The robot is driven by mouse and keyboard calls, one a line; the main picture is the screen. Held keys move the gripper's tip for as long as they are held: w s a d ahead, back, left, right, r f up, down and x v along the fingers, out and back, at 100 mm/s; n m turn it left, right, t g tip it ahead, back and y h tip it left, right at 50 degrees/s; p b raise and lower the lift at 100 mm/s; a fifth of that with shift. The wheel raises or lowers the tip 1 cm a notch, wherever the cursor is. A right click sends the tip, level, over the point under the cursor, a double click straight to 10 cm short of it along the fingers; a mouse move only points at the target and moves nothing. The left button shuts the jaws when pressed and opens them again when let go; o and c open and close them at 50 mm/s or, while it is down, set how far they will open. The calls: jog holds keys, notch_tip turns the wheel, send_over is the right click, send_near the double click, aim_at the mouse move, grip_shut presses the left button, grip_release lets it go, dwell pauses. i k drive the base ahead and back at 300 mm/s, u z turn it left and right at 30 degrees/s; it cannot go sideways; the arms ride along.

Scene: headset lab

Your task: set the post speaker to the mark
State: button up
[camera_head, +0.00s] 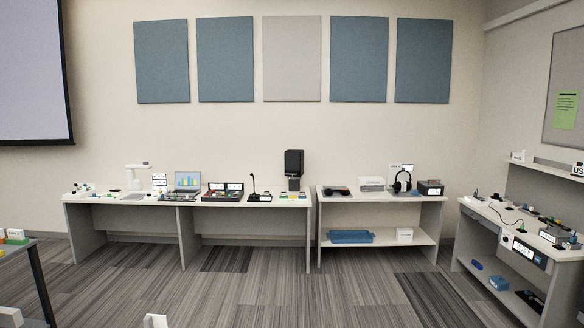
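The post speaker (294,163) is a black box on a short dark post. It stands upright near the right end of the long back table (240,200), against the wall. Small coloured pieces lie around its foot, too small to make out. I cannot pick out the mark at this distance. My gripper cannot be made out in this view. Pale shapes cut off at the bottom edge are too partial to identify. Nothing is seen touching the speaker.
A microphone (253,188), a laptop (188,182) and a lamp (136,176) share the long table. A second table (425,198) holds headphones (402,181). A cluttered bench (470,208) stands at right, a dark-edged table at left. The striped floor between is clear.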

aim_at(294, 159)
jog(key=z, duration=0.4)
jog(key=k, duration=1.35)
jog(key=z, duration=0.55)
jog(key=i, duration=1.5)
jog(key=u, duration=0.3)
jog(key=i, duration=2.15)
jog(key=u, duration=0.6)
jog(key=i, duration=2.1)
jog(key=u, duration=0.75)
jog(key=i, duration=2.2)
jog(key=u, duration=0.4)
jog(key=i, duration=0.6)
jog(key=u, duration=0.05)
jog(key=k, duration=0.9)
